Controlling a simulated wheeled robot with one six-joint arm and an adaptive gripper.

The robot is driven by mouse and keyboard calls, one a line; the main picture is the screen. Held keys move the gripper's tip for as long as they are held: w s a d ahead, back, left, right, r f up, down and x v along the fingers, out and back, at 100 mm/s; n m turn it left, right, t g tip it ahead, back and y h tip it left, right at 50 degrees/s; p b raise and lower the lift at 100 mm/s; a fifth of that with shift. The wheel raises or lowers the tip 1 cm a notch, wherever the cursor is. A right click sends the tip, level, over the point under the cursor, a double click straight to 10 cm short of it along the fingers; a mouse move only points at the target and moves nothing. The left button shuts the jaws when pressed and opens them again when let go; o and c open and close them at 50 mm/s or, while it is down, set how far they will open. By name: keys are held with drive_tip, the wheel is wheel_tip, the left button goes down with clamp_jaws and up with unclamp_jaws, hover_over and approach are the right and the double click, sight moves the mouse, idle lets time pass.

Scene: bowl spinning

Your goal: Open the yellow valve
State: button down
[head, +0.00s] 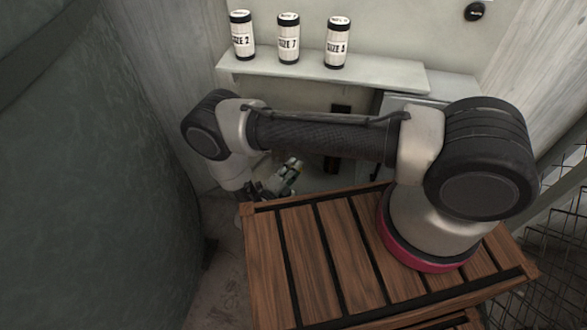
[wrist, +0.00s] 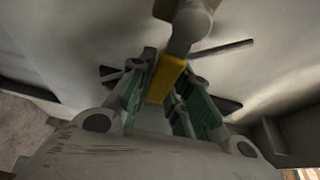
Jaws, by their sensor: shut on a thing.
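The yellow valve (wrist: 167,77) shows in the wrist view as a yellow handle below a pale, rounded pipe fitting (wrist: 190,25). My gripper (wrist: 165,97) has its two green-padded fingers on either side of the yellow handle and is shut on it. In the head view my gripper (head: 286,176) is low behind the wooden slatted top, under my arm. I cannot make out the valve in the head view.
A pale shelf (head: 390,76) on the back wall bears three labelled canisters (head: 288,40). A wooden slatted surface (head: 300,255) lies in front. A large dark green rounded body (head: 90,190) fills the left. Wire mesh (head: 555,250) stands at the right.

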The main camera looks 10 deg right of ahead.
drive_tip(key=shift+a, duration=0.1)
drive_tip(key=c, duration=1.3)
unclamp_jaws()
